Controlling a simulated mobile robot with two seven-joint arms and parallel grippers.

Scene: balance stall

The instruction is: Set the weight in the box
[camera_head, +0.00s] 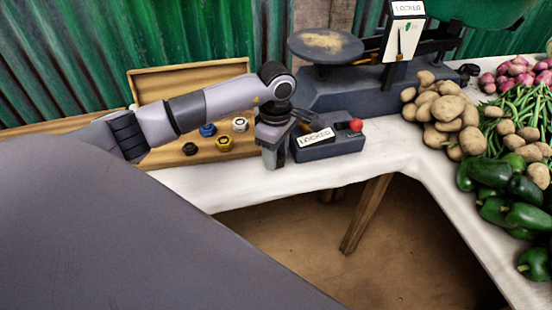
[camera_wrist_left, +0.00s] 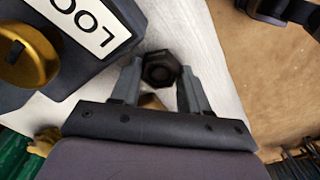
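A dark hexagonal weight (camera_wrist_left: 161,68) sits between the fingertips of my left gripper in the left wrist view, and both fingers appear to touch its sides. In the head view my left gripper (camera_head: 273,158) points down, low over the white tabletop, right of the box; its fingers hide the held weight there. The open wooden box (camera_head: 190,84) stands at the back left, its lid raised, partly behind my left arm. In it are a black weight (camera_head: 190,148), a blue weight (camera_head: 208,130), a gold weight (camera_head: 224,143) and a white weight (camera_head: 240,124). My right gripper is out of view.
A grey block with a "LOCKED" label and red knob (camera_head: 355,125) stands just right of my left gripper. Behind it is the scale with a round pan (camera_head: 325,45). Potatoes (camera_head: 445,110), onions, beans and green peppers (camera_head: 490,172) fill the right.

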